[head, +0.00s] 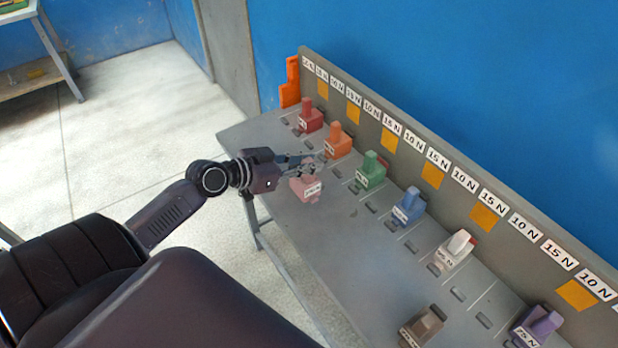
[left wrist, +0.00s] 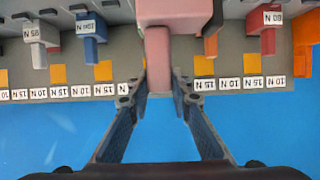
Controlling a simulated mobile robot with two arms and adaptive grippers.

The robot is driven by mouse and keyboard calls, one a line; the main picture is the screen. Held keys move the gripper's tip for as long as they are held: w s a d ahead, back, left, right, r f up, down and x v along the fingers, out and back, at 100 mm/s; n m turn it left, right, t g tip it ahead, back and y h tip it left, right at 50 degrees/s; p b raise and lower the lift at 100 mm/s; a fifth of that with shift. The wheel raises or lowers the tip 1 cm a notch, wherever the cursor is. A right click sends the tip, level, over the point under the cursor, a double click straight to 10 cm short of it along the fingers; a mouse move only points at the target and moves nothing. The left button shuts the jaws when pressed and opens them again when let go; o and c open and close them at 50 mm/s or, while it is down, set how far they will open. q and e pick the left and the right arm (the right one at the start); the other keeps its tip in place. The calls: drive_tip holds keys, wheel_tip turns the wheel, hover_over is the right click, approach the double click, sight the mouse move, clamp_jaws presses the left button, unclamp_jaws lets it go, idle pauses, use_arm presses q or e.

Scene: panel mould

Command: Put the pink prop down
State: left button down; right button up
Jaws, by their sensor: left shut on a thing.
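The pink prop (head: 306,189) is a block with a narrow upright grip and a white label, near the far left end of the grey bench (head: 330,235). My right gripper is not in view.
Red (head: 310,115), orange (head: 338,141), green (head: 371,171), blue (head: 409,206) and white (head: 455,249) props stand along the labelled back panel (head: 400,110). Brown (head: 421,327) and purple (head: 537,325) props stand nearer. The bench's middle front is clear.

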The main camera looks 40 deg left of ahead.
sight(304, 180)
use_arm(q)
drive_tip(key=shift+f, duration=0.75)
wheel_tip(304, 180, down, 4)
drive_tip(key=shift+f, duration=0.2)
drive_tip(key=shift+f+b, duration=0.15)
drive_tip(key=shift+b, duration=0.3)
drive_tip(key=c, duration=1.7)
unclamp_jaws()
drive_tip(key=shift+c, duration=0.2)
